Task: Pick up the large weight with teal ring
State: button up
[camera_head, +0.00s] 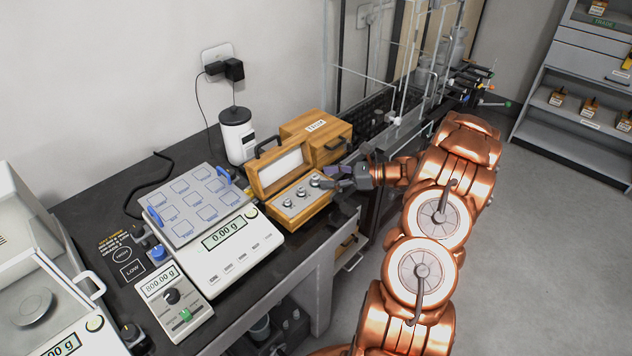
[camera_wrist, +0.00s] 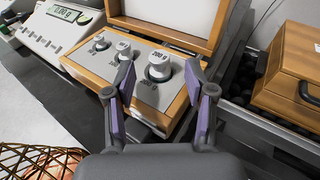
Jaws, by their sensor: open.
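An open wooden case (camera_head: 262,184) holds three metal weights in a grey insert. The largest weight (camera_wrist: 158,66), with "200 g" on its top, is at the right end of the row in the wrist view. In the head view it sits at the far end, partly hidden by my gripper (camera_head: 329,178). I cannot make out a teal ring on it. My gripper (camera_wrist: 159,74) is open and empty. Its purple-padded fingers appear on either side of the large weight in the wrist view; I cannot tell whether they reach down around it.
The middle weight (camera_wrist: 123,49) and smaller weight (camera_wrist: 99,43) stand to the left in the row. The case's raised lid is behind them. A closed wooden box (camera_head: 318,138) stands beside the case. A balance (camera_head: 226,250) reading 0.00 g is to the left.

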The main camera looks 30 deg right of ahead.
aim_at(318, 176)
jog(key=shift+p+x, duration=0.7)
jog(key=shift+x, duration=1.5)
jog(key=shift+r, duration=0.1)
grip_shut()
